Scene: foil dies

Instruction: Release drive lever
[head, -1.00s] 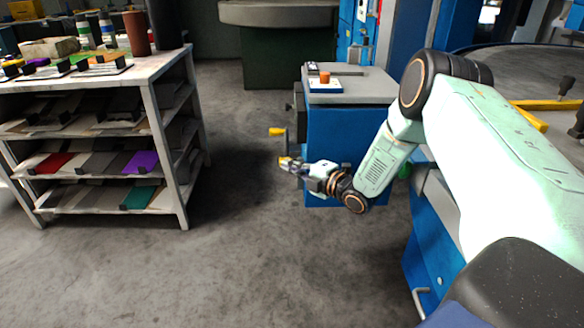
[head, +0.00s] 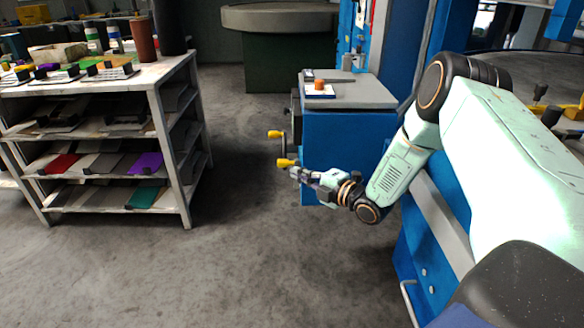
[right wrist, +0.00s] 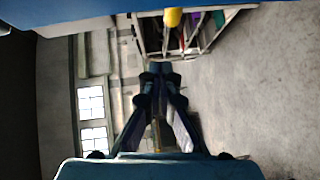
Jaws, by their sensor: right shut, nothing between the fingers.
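Levers with yellow grips stick out from the left side of the blue machine cabinet (head: 345,150). The upper yellow grip (head: 275,134) sits at the end of a dark upright bar. The lower yellow grip (head: 284,162) is just above and left of my right gripper (head: 294,173); I cannot tell which is the drive lever. My right gripper is shut and empty, its tips close to the lower grip but apparently clear of it. In the right wrist view the closed fingers (right wrist: 160,70) meet, and a yellow knob (right wrist: 173,17) shows beyond them. My left gripper is out of view.
A shelf rack (head: 170,150) with coloured plates stands at the left. The cabinet's grey top (head: 360,95) carries a small white-and-blue block with an orange piece (head: 319,86). Open concrete floor (head: 250,250) lies between rack and cabinet.

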